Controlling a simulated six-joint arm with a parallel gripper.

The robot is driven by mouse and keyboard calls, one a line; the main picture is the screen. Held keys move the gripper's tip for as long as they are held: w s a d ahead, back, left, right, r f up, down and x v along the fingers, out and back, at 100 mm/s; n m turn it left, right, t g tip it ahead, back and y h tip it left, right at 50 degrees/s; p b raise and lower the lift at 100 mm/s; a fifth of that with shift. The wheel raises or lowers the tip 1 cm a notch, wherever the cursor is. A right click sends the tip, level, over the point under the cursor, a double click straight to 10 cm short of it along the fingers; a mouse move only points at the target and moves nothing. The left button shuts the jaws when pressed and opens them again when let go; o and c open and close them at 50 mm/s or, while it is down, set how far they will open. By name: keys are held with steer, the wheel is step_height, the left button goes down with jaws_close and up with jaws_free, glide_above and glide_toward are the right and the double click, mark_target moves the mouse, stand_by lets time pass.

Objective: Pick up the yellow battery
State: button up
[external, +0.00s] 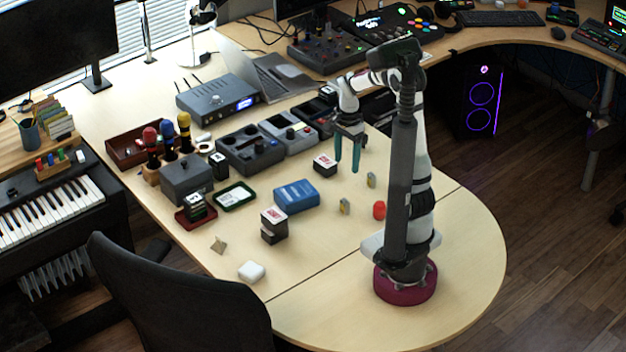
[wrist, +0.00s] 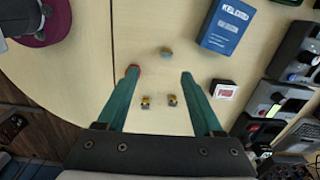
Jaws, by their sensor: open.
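Small blocky pieces with yellow parts, which look like batteries, lie on the desk. In the wrist view two sit side by side between my fingers, a left one (wrist: 146,102) and a right one (wrist: 173,100). A greyer small piece (wrist: 166,52) lies beyond the fingertips. In the external view one piece (external: 371,180) is right of my gripper and another (external: 344,206) is nearer the front. I cannot tell which is the yellow battery. My gripper (external: 347,168) points down above the desk, open and empty; its teal fingers (wrist: 160,73) are wide apart in the wrist view.
A red round object (external: 379,210) lies near my base, partly behind the left fingertip in the wrist view. A blue box (external: 296,196) and a white-and-red-topped box (external: 325,165) stand left of the pieces. The desk's front right is clear.

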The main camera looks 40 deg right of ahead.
mark_target(345, 199)
steer(key=f, duration=0.6)
steer(key=w+d+f+m, duration=0.1)
steer(key=f, duration=0.4)
steer(key=w+f+m, duration=0.1)
steer(key=f, duration=0.5)
steer(key=shift+d+f, duration=0.3)
steer(key=shift+f, duration=0.05)
jaws_close()
